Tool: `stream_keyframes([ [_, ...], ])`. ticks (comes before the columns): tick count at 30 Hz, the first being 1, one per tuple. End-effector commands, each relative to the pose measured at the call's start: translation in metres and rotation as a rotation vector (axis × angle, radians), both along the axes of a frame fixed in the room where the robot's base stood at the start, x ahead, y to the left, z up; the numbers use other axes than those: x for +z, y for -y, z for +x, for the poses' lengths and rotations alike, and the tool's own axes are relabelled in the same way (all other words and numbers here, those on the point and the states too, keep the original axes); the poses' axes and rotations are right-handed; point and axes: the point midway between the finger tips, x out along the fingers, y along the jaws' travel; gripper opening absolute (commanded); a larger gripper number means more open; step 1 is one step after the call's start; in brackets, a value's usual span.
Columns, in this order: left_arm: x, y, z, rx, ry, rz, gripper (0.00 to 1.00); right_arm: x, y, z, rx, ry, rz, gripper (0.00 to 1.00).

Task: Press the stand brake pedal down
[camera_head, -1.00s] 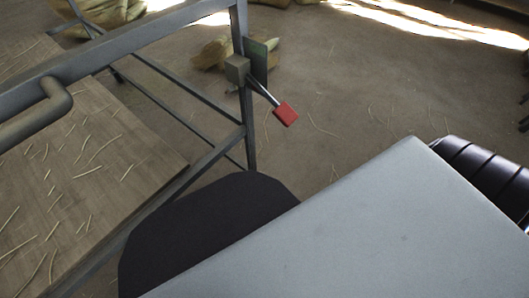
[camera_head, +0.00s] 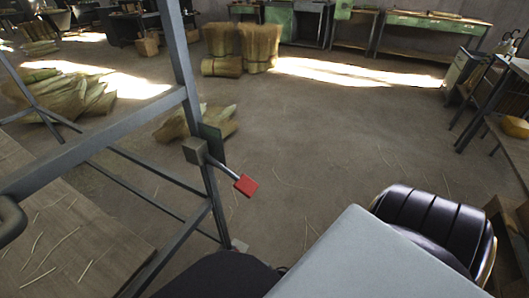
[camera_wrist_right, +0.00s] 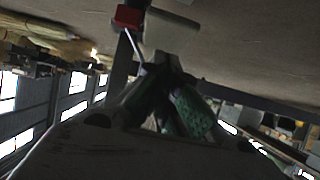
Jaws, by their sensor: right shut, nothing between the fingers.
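The brake pedal is a red pad (camera_head: 246,185) on a short metal rod, sloping down to the right from a grey block (camera_head: 195,150) on the upright post of the metal stand (camera_head: 180,60). In the right wrist view the red pad (camera_wrist_right: 129,16) shows at the top edge, left of centre, with a thin rod beside it. My right gripper (camera_wrist_right: 160,62) is shut and empty, with its fingers converging below and to the right of the red pad. I cannot tell whether it touches the pedal. Neither gripper shows in the head view.
A wooden board (camera_head: 75,240) with scattered straws lies at the lower left. Straw bundles (camera_head: 240,45) stand at the back. Green-fronted benches (camera_head: 430,25) line the far wall. The concrete floor (camera_head: 330,140) right of the pedal is mostly clear.

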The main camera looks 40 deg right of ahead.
Motion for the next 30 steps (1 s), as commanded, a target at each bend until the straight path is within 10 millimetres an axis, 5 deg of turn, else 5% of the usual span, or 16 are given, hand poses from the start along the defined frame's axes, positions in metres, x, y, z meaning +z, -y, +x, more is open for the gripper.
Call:
stream_keyframes([
  [6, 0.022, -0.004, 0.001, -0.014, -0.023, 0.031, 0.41, 0.013, 0.001, 0.000, 0.000, 0.003, 0.000, 0.00],
  [21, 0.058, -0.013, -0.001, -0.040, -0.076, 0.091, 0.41, 0.011, 0.027, -0.072, 0.000, 0.002, 0.001, 0.00],
  [30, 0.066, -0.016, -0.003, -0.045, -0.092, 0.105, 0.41, 0.011, 0.034, -0.091, 0.000, 0.005, 0.002, 0.00],
])
